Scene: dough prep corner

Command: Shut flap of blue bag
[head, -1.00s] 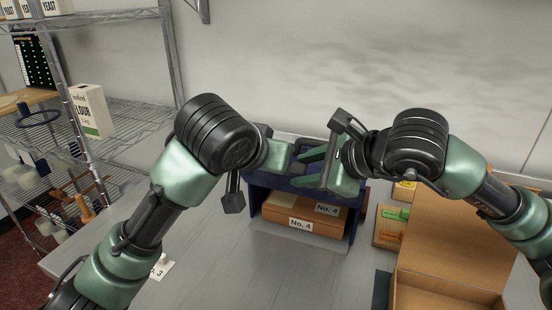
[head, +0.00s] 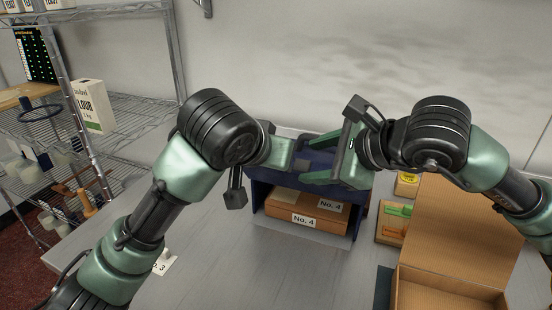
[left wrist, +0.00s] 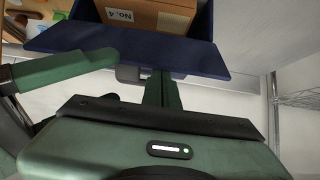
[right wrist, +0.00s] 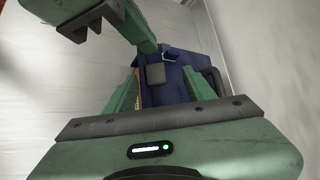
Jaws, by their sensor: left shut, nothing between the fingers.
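My right gripper (head: 318,162) is open at the bag's upper right. In the right wrist view its fingers stand apart with blue bag material (right wrist: 180,82) beyond them; contact is unclear.
An open cardboard box (head: 450,235) stands right of the bag, with small labelled packets (head: 396,209) between them. A wire shelf (head: 110,125) with a flour pack (head: 88,106) is at left. A wall rises behind.

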